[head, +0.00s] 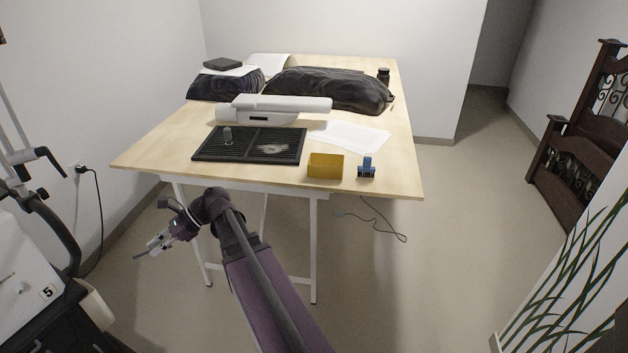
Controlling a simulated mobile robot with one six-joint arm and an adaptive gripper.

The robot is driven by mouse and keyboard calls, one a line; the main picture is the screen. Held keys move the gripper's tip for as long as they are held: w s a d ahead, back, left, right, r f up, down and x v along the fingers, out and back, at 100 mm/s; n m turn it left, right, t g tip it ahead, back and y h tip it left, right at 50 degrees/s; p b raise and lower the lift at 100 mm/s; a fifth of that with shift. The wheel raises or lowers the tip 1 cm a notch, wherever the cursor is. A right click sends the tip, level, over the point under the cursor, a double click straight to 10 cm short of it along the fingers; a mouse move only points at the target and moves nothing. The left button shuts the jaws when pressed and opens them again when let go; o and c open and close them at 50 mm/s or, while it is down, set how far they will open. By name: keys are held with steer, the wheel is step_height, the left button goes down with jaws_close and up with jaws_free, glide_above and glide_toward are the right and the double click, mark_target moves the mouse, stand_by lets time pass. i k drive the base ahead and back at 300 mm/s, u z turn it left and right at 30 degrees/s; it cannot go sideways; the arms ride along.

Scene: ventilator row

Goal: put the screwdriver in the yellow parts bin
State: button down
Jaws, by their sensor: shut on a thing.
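The yellow parts bin (326,168) stands upright near the front edge of the table, right of the black mat. My gripper (153,245) is off the table's front left, in front of the edge and lower than the tabletop, well left of the bin. It is shut on a thin, dark thing, which looks like the screwdriver (138,256). It is small in this view, and the fingers hide part of it. No other screwdriver shows on the table.
On the wooden table (150,154) are a black slotted mat (215,151), a white device (285,107), a blue object (366,170) beside the bin, papers (352,136) and dark bags (330,90). A white machine (30,265) stands at the left, near my gripper.

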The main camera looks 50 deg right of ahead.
mark_target(322, 175)
steer(key=u, duration=0.15)
steer(key=k, duration=0.55)
steer(key=z, duration=1.55)
steer(key=i, duration=0.5)
steer(key=u, duration=0.05)
